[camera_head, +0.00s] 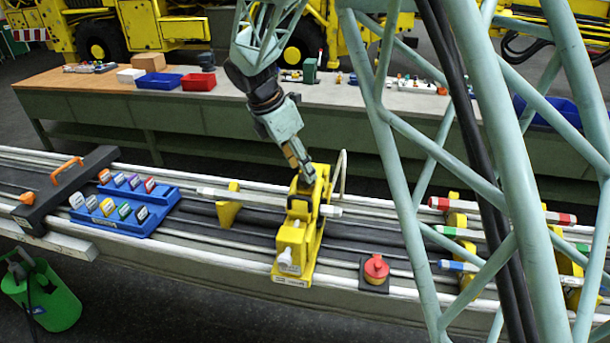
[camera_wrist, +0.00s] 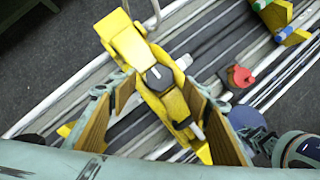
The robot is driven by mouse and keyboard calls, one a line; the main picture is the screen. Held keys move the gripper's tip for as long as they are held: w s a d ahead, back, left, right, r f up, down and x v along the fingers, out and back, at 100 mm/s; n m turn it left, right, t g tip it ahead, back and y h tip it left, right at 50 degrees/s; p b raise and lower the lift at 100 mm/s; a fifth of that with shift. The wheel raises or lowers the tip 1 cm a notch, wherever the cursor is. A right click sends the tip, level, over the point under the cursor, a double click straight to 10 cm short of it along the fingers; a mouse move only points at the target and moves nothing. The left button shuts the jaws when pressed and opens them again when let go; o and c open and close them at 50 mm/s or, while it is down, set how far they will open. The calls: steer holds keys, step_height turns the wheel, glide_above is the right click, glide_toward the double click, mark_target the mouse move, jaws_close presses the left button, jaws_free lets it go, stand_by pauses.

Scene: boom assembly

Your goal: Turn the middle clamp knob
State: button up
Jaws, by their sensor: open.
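The yellow clamp (camera_head: 294,238) stands on the rail bench, with a long pale bar passing through it. In the wrist view, the clamp (camera_wrist: 128,42) runs diagonally, and a dark hexagonal knob (camera_wrist: 159,78) sits near its middle. White knob-like ends (camera_head: 287,257) show on the clamp's near side. My gripper (camera_head: 304,183) points down at the top of the clamp. In the wrist view, its tan-padded fingers are spread on either side of the clamp, with the hexagonal knob between their tips. I cannot tell whether the fingers touch the clamp. In the head view, the hexagonal knob is hidden.
A red button (camera_head: 376,268) on a dark base sits right of the clamp. A blue tray (camera_head: 150,222) with several labelled pieces lies to the left. A pale blue-green lattice boom (camera_head: 425,150) crosses the right foreground. A yellow support (camera_head: 229,210) stands left of the clamp.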

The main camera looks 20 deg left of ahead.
steer(key=shift+x, duration=1.7)
steer(key=c, duration=0.8)
steer(key=shift+c, duration=0.2)
steer(key=shift+m, duration=0.4)
